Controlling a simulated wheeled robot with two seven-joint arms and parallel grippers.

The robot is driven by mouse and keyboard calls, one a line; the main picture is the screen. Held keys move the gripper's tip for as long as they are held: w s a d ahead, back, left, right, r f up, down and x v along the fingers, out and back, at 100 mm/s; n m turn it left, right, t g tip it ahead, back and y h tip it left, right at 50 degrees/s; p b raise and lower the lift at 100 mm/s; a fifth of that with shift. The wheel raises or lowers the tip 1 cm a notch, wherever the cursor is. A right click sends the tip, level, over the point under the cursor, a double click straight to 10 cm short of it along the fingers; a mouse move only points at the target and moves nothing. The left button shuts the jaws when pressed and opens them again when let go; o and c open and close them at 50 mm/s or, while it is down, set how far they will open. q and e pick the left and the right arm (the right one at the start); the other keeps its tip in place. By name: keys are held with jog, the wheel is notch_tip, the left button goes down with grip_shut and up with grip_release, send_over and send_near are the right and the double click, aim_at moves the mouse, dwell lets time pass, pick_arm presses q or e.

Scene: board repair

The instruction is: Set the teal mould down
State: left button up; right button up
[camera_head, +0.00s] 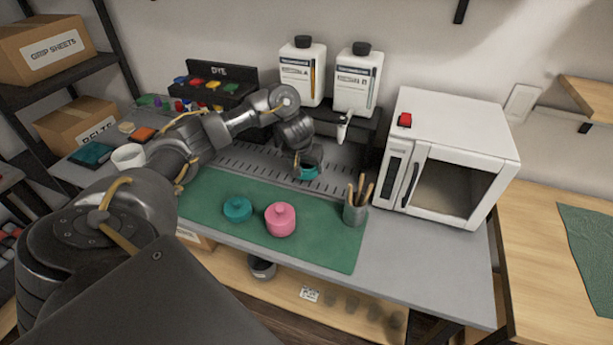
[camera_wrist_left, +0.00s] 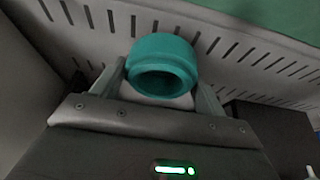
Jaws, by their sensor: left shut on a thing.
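The teal mould (camera_wrist_left: 162,66) is a ring-like cup with an open top, held between the fingers of my left gripper (camera_wrist_left: 160,92). In the head view the left gripper (camera_head: 305,160) points down, with the teal mould (camera_head: 309,172) at its tips over the slotted grey strip behind the green mat. I cannot tell whether the mould touches the surface. A second teal piece (camera_head: 237,209), with a knob, sits on the green mat (camera_head: 330,250) beside a pink knobbed piece (camera_head: 281,219). My right gripper is not in view.
Two white bottles (camera_head: 302,72) stand on a dark dispenser shelf behind the gripper. A cup of wooden tools (camera_head: 355,208) and a white oven (camera_head: 450,160) are to the right. A white cup (camera_head: 128,157) is at left. The mat's front right is clear.

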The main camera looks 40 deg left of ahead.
aim_at(305, 172)
pick_arm(q)
jog(key=shift+f, duration=0.1)
jog(key=f+b, duration=0.2)
jog(key=f, duration=0.1)
jog(key=shift+w+a+f+b, duration=0.15)
jog(key=shift+w+f+b, duration=0.05)
jog(key=shift+b, duration=0.1)
jog(key=shift+a+f, duration=0.15)
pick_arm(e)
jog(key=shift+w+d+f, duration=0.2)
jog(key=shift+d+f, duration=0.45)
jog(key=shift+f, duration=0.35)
pick_arm(q)
jog(key=o, duration=1.2)
jog(key=shift+f, duration=0.15)
jog(key=shift+c, duration=0.2)
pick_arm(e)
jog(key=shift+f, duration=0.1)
